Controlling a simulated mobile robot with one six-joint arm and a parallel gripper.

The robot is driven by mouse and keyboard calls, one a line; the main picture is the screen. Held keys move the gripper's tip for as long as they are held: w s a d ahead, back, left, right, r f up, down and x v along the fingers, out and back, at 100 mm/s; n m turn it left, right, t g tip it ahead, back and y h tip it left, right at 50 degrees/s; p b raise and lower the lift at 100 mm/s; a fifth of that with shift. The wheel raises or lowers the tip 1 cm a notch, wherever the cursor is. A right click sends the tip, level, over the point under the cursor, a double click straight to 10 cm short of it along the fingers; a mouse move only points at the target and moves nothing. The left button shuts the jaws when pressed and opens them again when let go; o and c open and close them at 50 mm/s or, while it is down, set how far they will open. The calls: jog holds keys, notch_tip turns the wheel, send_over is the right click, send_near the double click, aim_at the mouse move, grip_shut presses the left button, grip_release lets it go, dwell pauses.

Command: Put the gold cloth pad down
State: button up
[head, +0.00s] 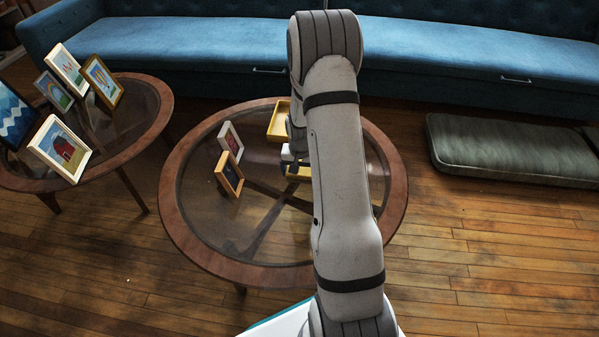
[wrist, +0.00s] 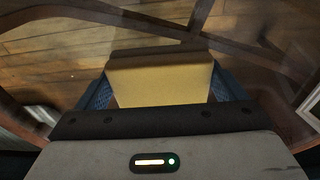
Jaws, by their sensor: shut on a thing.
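The gold cloth pad (wrist: 160,83) lies between the blue fingers of my gripper (wrist: 158,88) in the wrist view, with a finger against each side. My gripper is shut on it. In the head view a yellow edge of the pad (head: 298,173) shows under my gripper, over the round glass-topped table (head: 182,215). My arm hides most of the pad and gripper there. A dark band, shadow or reflection, lies just beyond the pad's far edge. I cannot tell whether the pad touches the glass.
A yellow tray (head: 278,121) stands near the table's back edge. Two small picture frames (head: 229,174) stand left of my gripper. The glass at the front left is clear. Another table (head: 135,140) with several frames is at left; a blue sofa (head: 200,45) is behind.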

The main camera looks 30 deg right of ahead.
aim_at(301, 174)
jog(key=o, duration=1)
jog(key=shift+f, duration=0.15)
notch_tip(301, 174, up, 12)
jog(key=s+p, duration=0.1)
jog(key=p, duration=0.4)
jog(key=s+a+r+n, duration=0.3)
jog(key=s+a+r, duration=0.75)
jog(key=r, duration=0.25)
jog(key=s+a+r+n, duration=0.1)
jog(key=s+a, duration=0.1)
jog(key=s, duration=0.2)
jog(key=s+a+r+n, duration=0.1)
jog(key=s+a+r, duration=0.1)
jog(key=s, duration=0.3)
jog(key=s+a+r+n, duration=0.1)
jog(key=s+a, duration=0.1)
jog(key=s, duration=0.2)
jog(key=shift+s+r+n+y, duration=0.25)
jog(key=shift+s+n+y, duration=0.05)
jog(key=shift+n+y, duration=0.1)
